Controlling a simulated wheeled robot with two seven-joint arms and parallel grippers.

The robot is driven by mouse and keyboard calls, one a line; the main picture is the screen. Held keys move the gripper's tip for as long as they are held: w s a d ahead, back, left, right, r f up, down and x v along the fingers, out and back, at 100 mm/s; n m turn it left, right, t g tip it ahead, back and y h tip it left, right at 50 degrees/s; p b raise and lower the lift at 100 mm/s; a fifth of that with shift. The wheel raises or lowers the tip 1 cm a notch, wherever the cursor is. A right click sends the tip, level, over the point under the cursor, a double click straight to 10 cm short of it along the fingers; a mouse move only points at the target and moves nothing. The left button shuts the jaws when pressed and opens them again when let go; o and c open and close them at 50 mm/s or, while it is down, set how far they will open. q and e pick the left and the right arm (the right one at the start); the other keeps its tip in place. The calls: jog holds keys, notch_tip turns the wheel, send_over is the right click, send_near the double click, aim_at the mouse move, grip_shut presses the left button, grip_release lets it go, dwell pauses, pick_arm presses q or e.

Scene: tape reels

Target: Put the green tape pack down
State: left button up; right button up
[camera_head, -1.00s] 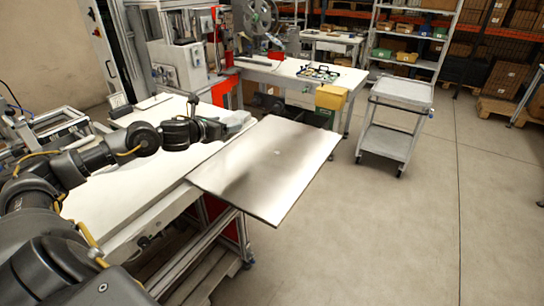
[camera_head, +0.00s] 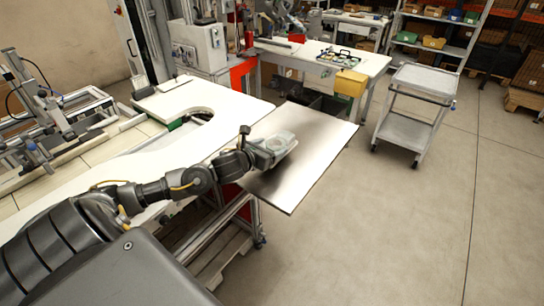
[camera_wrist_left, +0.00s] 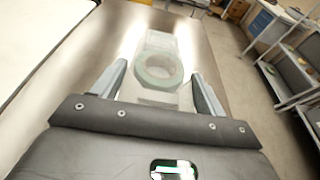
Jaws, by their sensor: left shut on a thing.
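My left gripper (camera_head: 272,152) is over the metal plate (camera_head: 318,135) at the table's end. It is shut on the green tape pack (camera_head: 284,141). In the left wrist view the pack shows as a green ring (camera_wrist_left: 157,86) in clear, pale wrapping. The two fingers of my left gripper (camera_wrist_left: 158,70) lie along its sides. The plate (camera_wrist_left: 205,58) shows around the pack; I cannot tell whether the pack touches it. My right gripper is not in view.
The plate is otherwise bare, with free room toward its far and right parts. A white table (camera_head: 150,165) lies left of it. A yellow bin (camera_head: 350,82) stands beyond the plate. A grey cart (camera_head: 425,80) stands on the floor to the right.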

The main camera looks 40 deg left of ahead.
pick_arm(q)
jog(key=shift+d+f, duration=0.35)
jog(key=shift+d, duration=0.05)
notch_tip(320, 180, down, 3)
jog(key=shift+d+r+p, duration=0.1)
jog(key=shift+p, duration=0.75)
jog(key=shift+f, duration=0.3)
jog(key=shift+f, duration=0.2)
jog(key=o, duration=1.1)
jog(key=shift+c, duration=0.2)
jog(key=shift+r, duration=0.15)
